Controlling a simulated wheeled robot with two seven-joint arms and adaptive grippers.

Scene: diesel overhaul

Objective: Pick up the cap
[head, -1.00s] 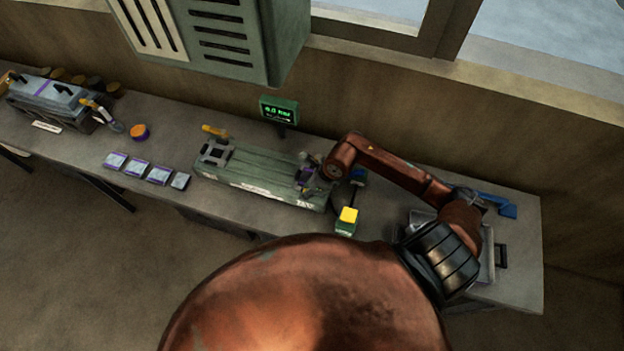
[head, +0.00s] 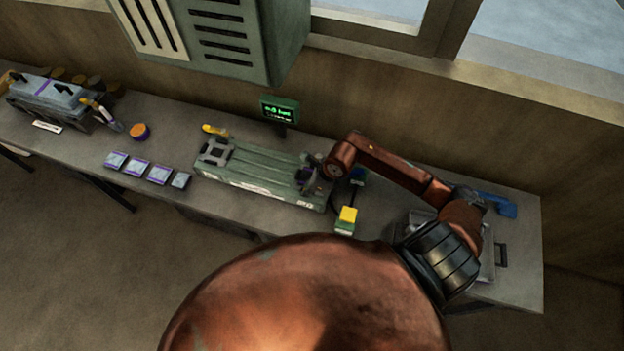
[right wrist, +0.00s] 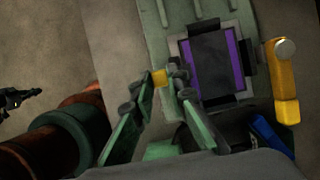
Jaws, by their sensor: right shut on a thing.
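My right gripper (right wrist: 156,90) is in the right wrist view, its green fingers closed around a small yellow piece, which looks like the cap (right wrist: 158,77). The fingers hide part of it. It is close to the edge of a green fixture (right wrist: 160,25), beside a dark block with purple sides (right wrist: 210,62). I cannot tell whether the cap touches the fixture. In the head view my right gripper (head: 312,180) is at the fixture's right end, and the cap is too small to make out. A dark jaw-like shape (right wrist: 18,98) at the left of the wrist view may be my left gripper.
A yellow lever (right wrist: 284,85) stands close beside the fixture. A green box with a yellow top (head: 347,218) is in front of my right arm. Several small square pieces (head: 137,168) lie left of the fixture. A grey tray (head: 424,216) is under my arm.

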